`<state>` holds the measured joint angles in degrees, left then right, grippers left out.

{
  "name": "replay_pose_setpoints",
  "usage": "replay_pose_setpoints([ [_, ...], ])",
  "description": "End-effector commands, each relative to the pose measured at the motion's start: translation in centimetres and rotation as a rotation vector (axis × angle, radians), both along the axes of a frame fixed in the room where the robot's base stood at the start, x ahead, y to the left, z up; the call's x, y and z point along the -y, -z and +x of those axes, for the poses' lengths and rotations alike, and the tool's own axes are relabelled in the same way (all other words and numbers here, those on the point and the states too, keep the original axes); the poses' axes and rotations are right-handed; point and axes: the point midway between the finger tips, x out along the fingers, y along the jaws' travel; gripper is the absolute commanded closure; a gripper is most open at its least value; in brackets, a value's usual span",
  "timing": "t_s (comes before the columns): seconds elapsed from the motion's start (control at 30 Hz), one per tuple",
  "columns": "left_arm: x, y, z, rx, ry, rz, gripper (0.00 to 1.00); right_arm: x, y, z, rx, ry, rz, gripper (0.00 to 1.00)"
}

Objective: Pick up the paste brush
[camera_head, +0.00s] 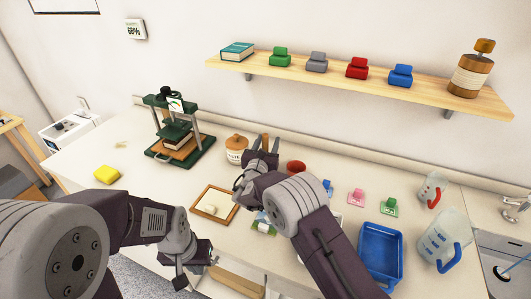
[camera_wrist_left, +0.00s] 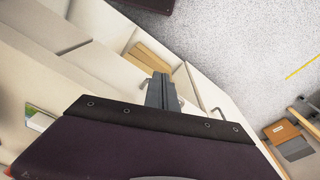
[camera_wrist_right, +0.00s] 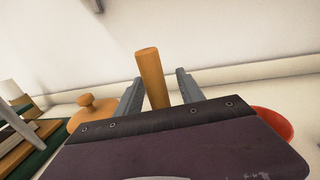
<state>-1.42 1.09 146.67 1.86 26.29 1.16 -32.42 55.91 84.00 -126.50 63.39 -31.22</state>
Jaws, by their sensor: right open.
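The paste brush shows as an upright wooden handle (camera_wrist_right: 152,78) in the right wrist view; its lower end is hidden behind my wrist. My right gripper (camera_wrist_right: 157,88) is open, with one finger on each side of the handle and gaps showing. In the head view the right gripper (camera_head: 268,146) is over the back of the counter, beside a lidded jar (camera_head: 236,150). My left gripper (camera_wrist_left: 161,92) looks shut, low at the counter front by an open drawer; I cannot tell whether it touches the handle there.
A red bowl (camera_head: 296,168) stands right of the right gripper. A green press (camera_head: 180,135) stands left, a framed board (camera_head: 203,190) in front. A blue tray (camera_head: 381,275) and measuring jugs (camera_head: 432,245) are at right. A shelf (camera_head: 300,76) hangs above. The drawer (camera_head: 236,281) holds wood.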

Motion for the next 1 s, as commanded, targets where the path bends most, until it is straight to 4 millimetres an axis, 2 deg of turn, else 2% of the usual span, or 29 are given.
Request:
replay_pose_setpoints([
  [0.13, 0.0, 0.0, 0.0, 0.000, 0.000, 0.000, 1.00, 0.0, 0.0, 0.0, 0.000, -0.001, 0.000, 0.55],
  [0.3, 0.0, 0.0, 0.0, 0.000, 0.000, 0.000, 1.00, -0.1, 0.0, 0.0, 0.000, -0.001, 0.001, 1.00],
  [0.63, 0.0, 0.0, 0.0, 0.000, 0.000, 0.000, 1.00, -0.1, -0.5, 0.0, 0.001, -0.001, 0.002, 1.00],
  [1.0, 0.0, -0.7, 0.0, 0.000, 0.000, 0.000, 1.00, 0.0, -8.7, 0.0, 0.004, -0.001, 0.003, 1.00],
])
